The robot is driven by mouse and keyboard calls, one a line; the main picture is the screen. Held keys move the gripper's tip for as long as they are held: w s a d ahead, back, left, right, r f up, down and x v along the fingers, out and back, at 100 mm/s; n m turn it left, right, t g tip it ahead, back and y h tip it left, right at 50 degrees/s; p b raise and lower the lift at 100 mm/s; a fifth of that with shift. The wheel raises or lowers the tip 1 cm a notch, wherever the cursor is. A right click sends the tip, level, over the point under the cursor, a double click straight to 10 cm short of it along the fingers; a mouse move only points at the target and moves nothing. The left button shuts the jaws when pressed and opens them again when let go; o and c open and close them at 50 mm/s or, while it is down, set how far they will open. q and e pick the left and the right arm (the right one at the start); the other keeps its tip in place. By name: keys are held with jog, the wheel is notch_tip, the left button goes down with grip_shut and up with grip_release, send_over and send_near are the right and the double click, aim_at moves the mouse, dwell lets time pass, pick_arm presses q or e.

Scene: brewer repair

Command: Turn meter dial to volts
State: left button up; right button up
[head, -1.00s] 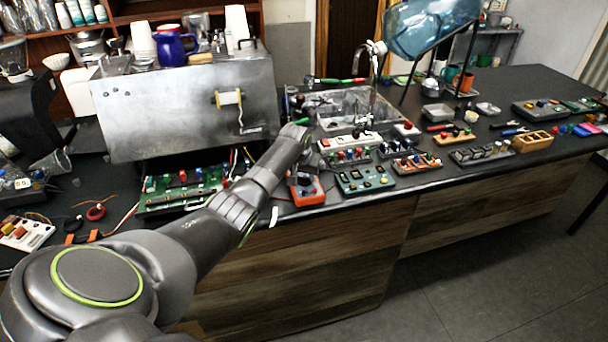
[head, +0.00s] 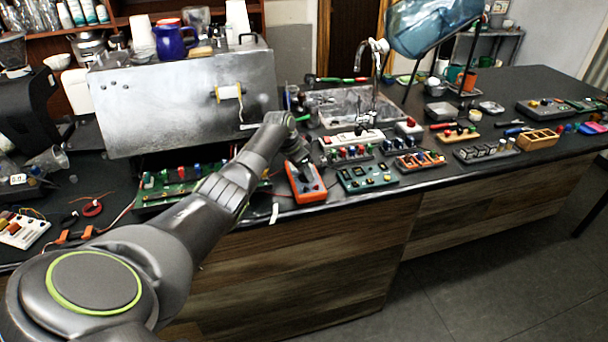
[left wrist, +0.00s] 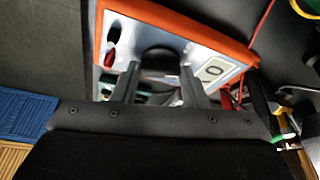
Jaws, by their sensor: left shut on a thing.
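The orange meter (head: 307,187) lies on the counter near its front edge. In the left wrist view the meter (left wrist: 190,25) shows an orange rim, a pale face, a small display and a round black dial (left wrist: 160,56). My left gripper (head: 302,162) reaches down onto the meter from above. In the left wrist view its two fingers (left wrist: 160,82) are on either side of the dial, and it is shut on the dial. The fingers cover part of the face, and I cannot read the dial's setting. My right gripper is not in view.
A green circuit board (head: 170,190) lies left of the meter under the metal brewer housing (head: 185,105). A teal module board (head: 366,178) sits close on the right. Several other small boards and tools fill the counter further right. A sink (head: 345,104) is behind.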

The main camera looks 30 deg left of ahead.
pick_arm(q)
jog(key=shift+m, duration=0.4)
jog(key=o, duration=1)
jog(key=shift+a, duration=0.1)
jog(key=shift+s+a+r, duration=0.15)
jog(key=shift+r, duration=0.5)
jog(key=b+v, duration=0.3)
jog(key=v, duration=1.3)
jog(key=shift+a, duration=0.1)
